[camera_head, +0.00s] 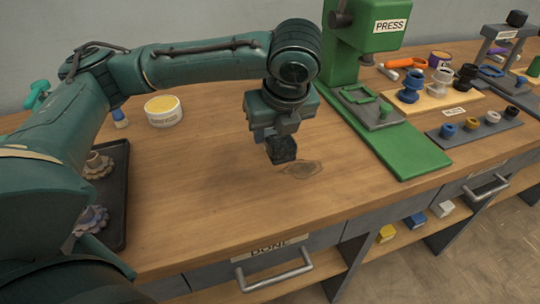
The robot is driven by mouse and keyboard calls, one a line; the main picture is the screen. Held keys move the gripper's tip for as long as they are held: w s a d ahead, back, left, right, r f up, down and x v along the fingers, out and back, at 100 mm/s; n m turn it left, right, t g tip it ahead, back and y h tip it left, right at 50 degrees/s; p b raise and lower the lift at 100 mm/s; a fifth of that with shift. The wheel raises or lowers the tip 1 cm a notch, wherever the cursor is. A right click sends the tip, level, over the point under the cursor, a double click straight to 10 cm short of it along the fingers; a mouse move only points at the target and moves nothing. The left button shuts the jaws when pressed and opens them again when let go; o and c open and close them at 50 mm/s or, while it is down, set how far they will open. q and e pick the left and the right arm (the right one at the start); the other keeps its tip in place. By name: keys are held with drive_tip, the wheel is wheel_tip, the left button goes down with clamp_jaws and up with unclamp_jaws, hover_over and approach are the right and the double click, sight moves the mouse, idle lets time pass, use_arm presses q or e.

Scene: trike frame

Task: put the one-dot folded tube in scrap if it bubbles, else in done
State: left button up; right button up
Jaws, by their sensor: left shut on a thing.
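My left gripper (281,150) hangs above the middle of the wooden bench, pointing down. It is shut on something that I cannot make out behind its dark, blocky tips. No tube with a dot can be told apart, and no bubbles show. A drawer with a DONE label (268,247) and a metal handle is in the bench front below the gripper; it looks shut. No scrap label can be read. My right gripper is not in view.
A green press (413,152) stands right of the gripper. A round tub (163,111) stands at the back left, and a dark tray (118,165) lies at the left. The bench middle is clear.

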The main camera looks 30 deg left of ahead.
sight(273, 170)
use_arm(q)
wheel_tip(273, 170, down, 3)
drive_tip(key=shift+s, duration=0.15)
drive_tip(key=shift+f+b, duration=0.6)
drive_tip(key=shift+f, duration=1.55)
drive_tip(key=shift+f, duration=0.1)
drive_tip(key=o, duration=1.1)
drive_tip(key=shift+o, duration=0.2)
